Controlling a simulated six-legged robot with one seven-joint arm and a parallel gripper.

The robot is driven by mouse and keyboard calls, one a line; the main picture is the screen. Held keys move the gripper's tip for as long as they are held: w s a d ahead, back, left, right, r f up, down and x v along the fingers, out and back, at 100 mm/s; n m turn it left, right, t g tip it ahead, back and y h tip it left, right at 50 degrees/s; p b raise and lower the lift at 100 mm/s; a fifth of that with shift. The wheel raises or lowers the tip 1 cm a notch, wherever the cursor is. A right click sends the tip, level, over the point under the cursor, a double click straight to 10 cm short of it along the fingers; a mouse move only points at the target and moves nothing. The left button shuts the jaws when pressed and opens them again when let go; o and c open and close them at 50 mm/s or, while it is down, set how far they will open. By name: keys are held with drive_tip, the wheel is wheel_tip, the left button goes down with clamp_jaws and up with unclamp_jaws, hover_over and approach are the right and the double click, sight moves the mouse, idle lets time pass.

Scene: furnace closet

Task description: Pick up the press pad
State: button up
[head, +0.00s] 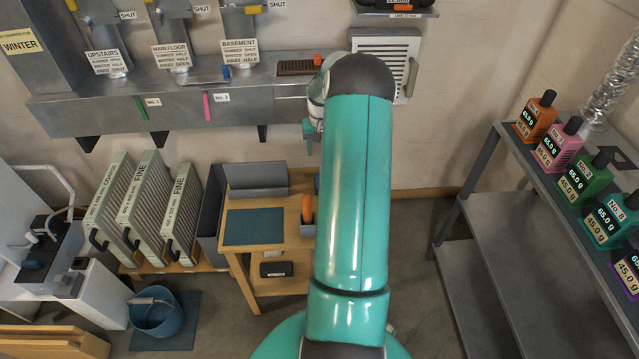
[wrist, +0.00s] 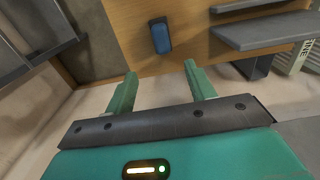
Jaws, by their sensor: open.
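No thing is clearly marked as the press pad, and I cannot tell for sure which one it is. In the wrist view a small blue block with a dark end (wrist: 160,36) lies on a wooden surface, beyond the gap between my fingers. In the head view an orange rounded thing (head: 307,208) sits at the right of the small wooden table (head: 243,262), partly hidden by my arm. A small black object (head: 277,269) lies on the table's lower shelf. My gripper (wrist: 160,69) is open and empty, apart from the blue block. In the head view my arm hides most of it.
A blue-green mat (head: 254,227) and a grey tray (head: 257,176) are on the table. Filters (head: 150,205) stand to its left, with a blue bucket (head: 154,311) in front. A grey rack (head: 500,240) with bottles stands right. A metal duct shelf (head: 180,100) overhangs behind.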

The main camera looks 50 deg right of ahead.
wheel_tip(320, 180, down, 9)
drive_tip(key=shift+r, duration=0.1)
drive_tip(key=f, duration=0.5)
drive_tip(key=shift+a+f, duration=0.15)
drive_tip(key=shift+a, duration=0.1)
drive_tip(key=c, duration=1.1)
wheel_tip(320, 180, up, 10)
drive_tip(key=shift+r, duration=0.1)
drive_tip(key=o, duration=0.3)
drive_tip(key=shift+c, duration=0.8)
